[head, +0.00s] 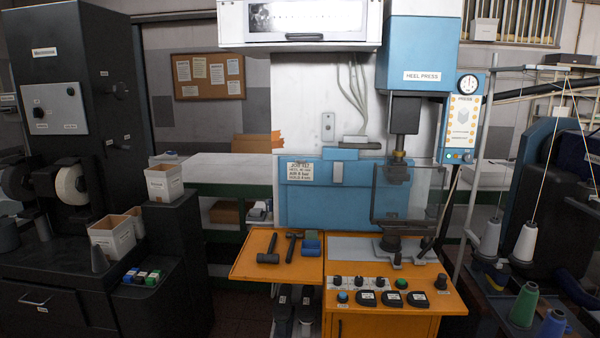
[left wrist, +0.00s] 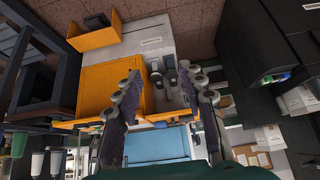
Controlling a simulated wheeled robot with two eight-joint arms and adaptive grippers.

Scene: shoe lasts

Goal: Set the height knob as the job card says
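A row of small dark knobs (head: 360,282) sits on the orange press bench (head: 455,300), with a green one (head: 401,284) at the right and a blue one (head: 343,297) in front. I cannot tell which knob sets height. My right gripper is not in view.
The blue heel press (head: 420,50) rises behind the bench, with a clear guard (head: 405,190). Hammers (head: 270,248) lie on the left orange shelf (head: 250,268). Thread cones (head: 525,240) stand at right. A dark machine with white bins (head: 112,235) stands at left.

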